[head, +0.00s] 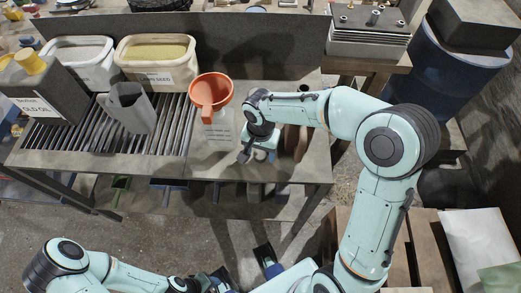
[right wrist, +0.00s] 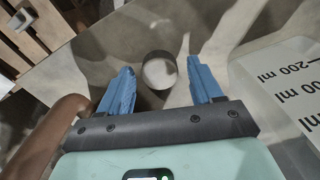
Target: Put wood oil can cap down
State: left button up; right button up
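A small round cap (right wrist: 160,72), dark around its side with a pale round face, shows between the fingers of my right gripper (right wrist: 162,78) in the right wrist view. Both blue fingers stand apart, with a gap on each side of the cap. In the head view my right gripper (head: 246,156) is low over the front of the bench, just right of the marked container. A brown rounded object (head: 293,141), possibly the oil can, stands right of it, partly hidden by my arm.
An orange funnel (head: 211,92) sits on a pale container (head: 218,131) with volume marks, close beside my right gripper. A grey jug (head: 130,108) stands on the slatted bench part. Seed tubs (head: 156,60) line the back. The bench's front edge (head: 260,178) is near.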

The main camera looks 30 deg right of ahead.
aim_at(260, 153)
jog(key=shift+r, duration=0.2)
notch_tip(260, 153, up, 12)
jog(key=p, duration=0.2)
dwell(0.7)
